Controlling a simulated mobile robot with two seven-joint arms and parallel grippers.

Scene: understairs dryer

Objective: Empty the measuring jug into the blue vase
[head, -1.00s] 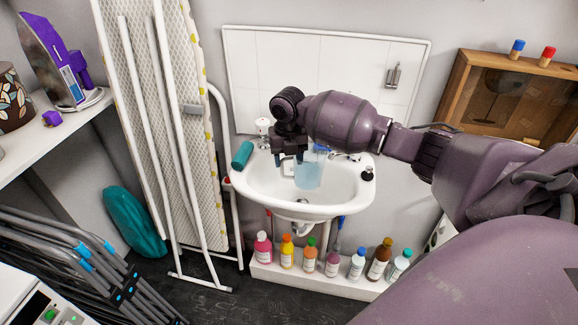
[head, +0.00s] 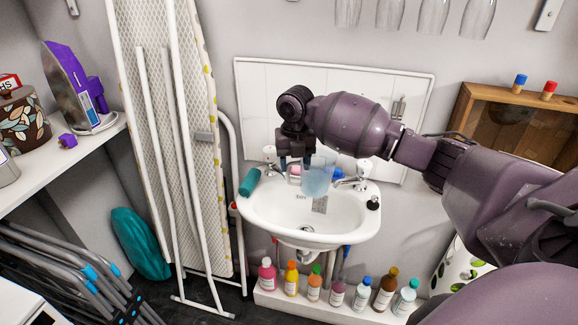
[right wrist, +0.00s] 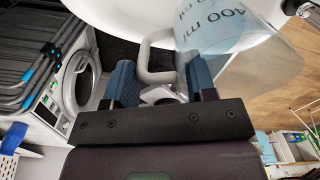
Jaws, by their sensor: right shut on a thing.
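The measuring jug (head: 318,181) is clear, bluish plastic and hangs over the white sink basin in the head view. It also shows in the right wrist view (right wrist: 228,25), with a "400 ml" mark and its top cut off by the frame. My right gripper (head: 296,162) is shut on the jug's pale handle (right wrist: 157,62), which passes between its blue-padded fingers in the wrist view. I cannot tell how much is in the jug. I make out no blue vase in these views. My left gripper is out of view.
The sink (head: 350,215) has taps behind and a teal roll (head: 249,182) on its left rim. Several bottles (head: 337,293) line the ledge below. An ironing board (head: 170,120) leans at left. A shelf (head: 60,165) holds an iron (head: 70,85) and a patterned pot (head: 20,120).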

